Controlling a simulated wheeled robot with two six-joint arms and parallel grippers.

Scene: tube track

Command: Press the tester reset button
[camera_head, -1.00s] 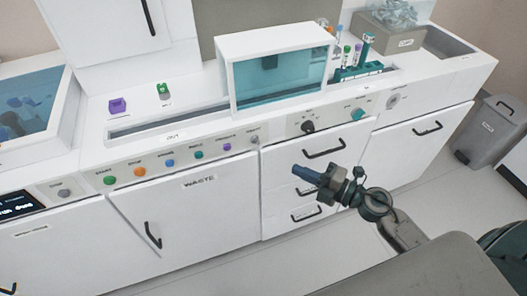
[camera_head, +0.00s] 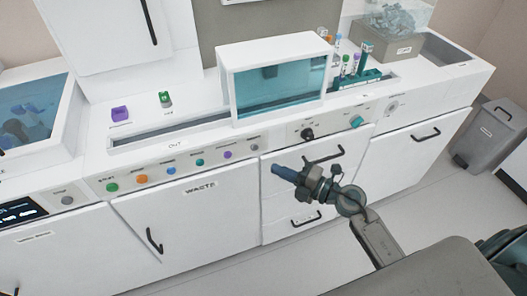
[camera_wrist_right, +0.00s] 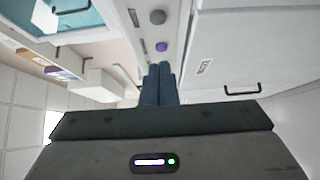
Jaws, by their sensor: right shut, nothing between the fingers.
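A row of round buttons runs along the sloped white panel (camera_head: 100,176): green (camera_head: 112,187), orange (camera_head: 141,179), blue (camera_head: 171,170), teal (camera_head: 200,162), purple (camera_head: 227,155) and grey (camera_head: 254,147). Their labels are too small to read, so I cannot tell which one is the tester reset button. My right gripper (camera_head: 275,169) is shut and empty, in front of the cabinet near the row's right end, apart from the panel. In the right wrist view its fingertips (camera_wrist_right: 160,67) lie just below the purple button (camera_wrist_right: 161,47), with the grey button (camera_wrist_right: 157,17) above. My left gripper is not in view.
Another grey button (camera_head: 67,200) sits by a dark display (camera_head: 20,210) at left. Two knobs, black (camera_head: 307,134) and teal (camera_head: 356,121), are to the right. Cabinet handles (camera_head: 323,154) stick out below the panel. A grey bin (camera_head: 487,135) stands at right.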

